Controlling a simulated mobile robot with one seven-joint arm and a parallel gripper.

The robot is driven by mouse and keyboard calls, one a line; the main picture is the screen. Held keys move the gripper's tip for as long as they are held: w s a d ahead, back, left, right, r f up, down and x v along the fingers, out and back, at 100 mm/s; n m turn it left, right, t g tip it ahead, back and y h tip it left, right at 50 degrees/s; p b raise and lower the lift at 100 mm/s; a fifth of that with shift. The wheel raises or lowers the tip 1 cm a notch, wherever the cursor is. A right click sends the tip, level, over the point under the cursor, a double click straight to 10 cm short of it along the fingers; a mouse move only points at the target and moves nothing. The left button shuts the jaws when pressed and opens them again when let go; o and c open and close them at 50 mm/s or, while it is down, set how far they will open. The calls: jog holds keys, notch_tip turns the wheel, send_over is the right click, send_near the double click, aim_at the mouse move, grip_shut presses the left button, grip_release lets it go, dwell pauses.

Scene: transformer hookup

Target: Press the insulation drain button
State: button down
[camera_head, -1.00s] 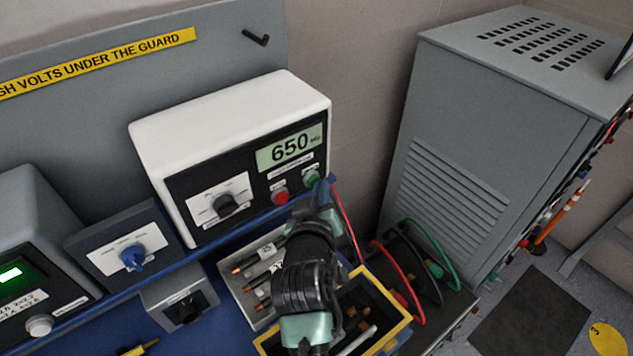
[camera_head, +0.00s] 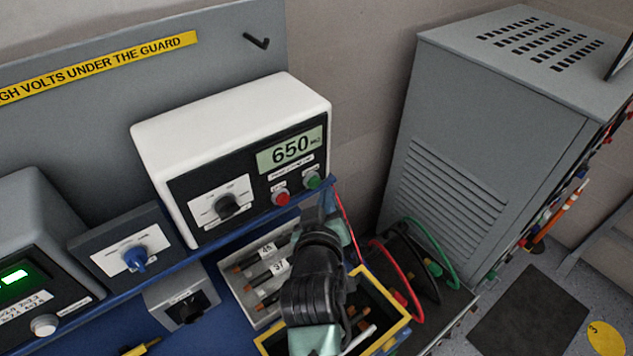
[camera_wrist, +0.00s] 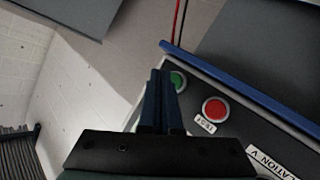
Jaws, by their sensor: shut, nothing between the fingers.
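The white insulation tester (camera_head: 230,140) stands on the bench, its display reading 650. Its black front carries a red button (camera_head: 281,198) and a green button (camera_head: 313,180) at the right end. In the wrist view the red button (camera_wrist: 215,109) has a label that seems to read TEST. The green button (camera_wrist: 178,81) is partly hidden behind my fingers; its label cannot be read. My gripper (camera_wrist: 160,76) is shut and empty, with its tips just beside the green button in the picture. I see no clear contact. In the head view my wrist hides the fingertips.
A blue rail (camera_head: 260,217) runs along the tester's front. Below are a grey tray (camera_head: 233,285) of labelled leads and a yellow-edged bin (camera_head: 393,337). Red and green cables (camera_head: 408,275) loop at the right, beside a grey cabinet (camera_head: 440,130).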

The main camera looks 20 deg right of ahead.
jog(key=s+d+p, duration=0.2)
jog(key=s, duration=0.3)
jog(key=shift+s+p, duration=0.35)
jog(key=shift+p, duration=0.05)
dwell(0.5)
